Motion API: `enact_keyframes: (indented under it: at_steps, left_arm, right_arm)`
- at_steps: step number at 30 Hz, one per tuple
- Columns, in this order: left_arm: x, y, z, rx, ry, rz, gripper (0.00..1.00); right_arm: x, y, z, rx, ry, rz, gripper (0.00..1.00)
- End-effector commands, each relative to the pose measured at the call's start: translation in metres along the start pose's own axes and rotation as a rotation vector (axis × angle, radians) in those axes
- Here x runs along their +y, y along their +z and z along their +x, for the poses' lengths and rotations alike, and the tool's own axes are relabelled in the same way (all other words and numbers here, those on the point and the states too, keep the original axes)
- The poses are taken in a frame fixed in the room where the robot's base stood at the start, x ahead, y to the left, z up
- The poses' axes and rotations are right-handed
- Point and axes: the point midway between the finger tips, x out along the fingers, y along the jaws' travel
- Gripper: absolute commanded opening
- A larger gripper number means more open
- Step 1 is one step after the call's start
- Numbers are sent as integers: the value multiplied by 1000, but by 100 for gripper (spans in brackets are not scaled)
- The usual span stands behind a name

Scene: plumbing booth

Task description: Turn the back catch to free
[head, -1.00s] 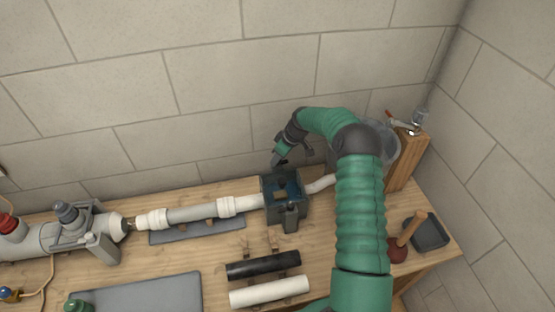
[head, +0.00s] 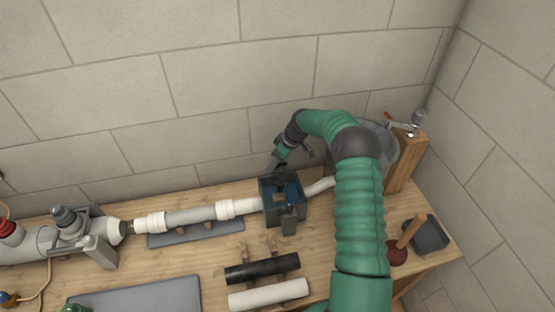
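A dark blue-grey box (head: 269,211) stands in the pipe run on the workbench, with a catch (head: 288,219) on its front side. Its back side, where the back catch would be, is largely hidden by my gripper. My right arm comes in from the lower right and bends over behind the box. My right gripper (head: 275,166) points down at the box's back edge, close to it; whether it touches the catch I cannot tell. Its fingers are too small and dark to tell open from shut.
White pipe (head: 190,217) joins the box from the left, over a grey mat. A black pipe (head: 262,268) and a white pipe (head: 268,294) lie in front. A plunger (head: 400,250), grey tray (head: 427,236) and wooden post (head: 405,160) with a tap stand right. The wall is close behind.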

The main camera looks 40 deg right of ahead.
Motion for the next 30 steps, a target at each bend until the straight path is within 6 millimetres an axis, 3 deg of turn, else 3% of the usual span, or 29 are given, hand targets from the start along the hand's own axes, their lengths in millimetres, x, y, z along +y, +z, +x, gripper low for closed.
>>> enact_keyframes:
  at_steps: [5, 15, 19, 24, 30]
  left_arm:
    - [0, 1, 4, 0, 0, 0, 36]
    - [0, 4, 16, 0, 0, 0, 36]
    - [0, 4, 18, 0, 0, 0, 36]
    - [0, 4, 19, 0, 0, 0, 36]
    - [0, 4, 19, 0, 0, 0, 36]
  right_arm:
    - [1, 0, -19, 2, 4, 0, 48]
    - [2, 0, -115, 0, 4, 1, 48]
    - [2, 0, -144, -2, 2, 1, 48]
    - [2, 0, -163, -2, -1, 1, 48]
    - [2, 0, -166, -3, -2, 1, 48]
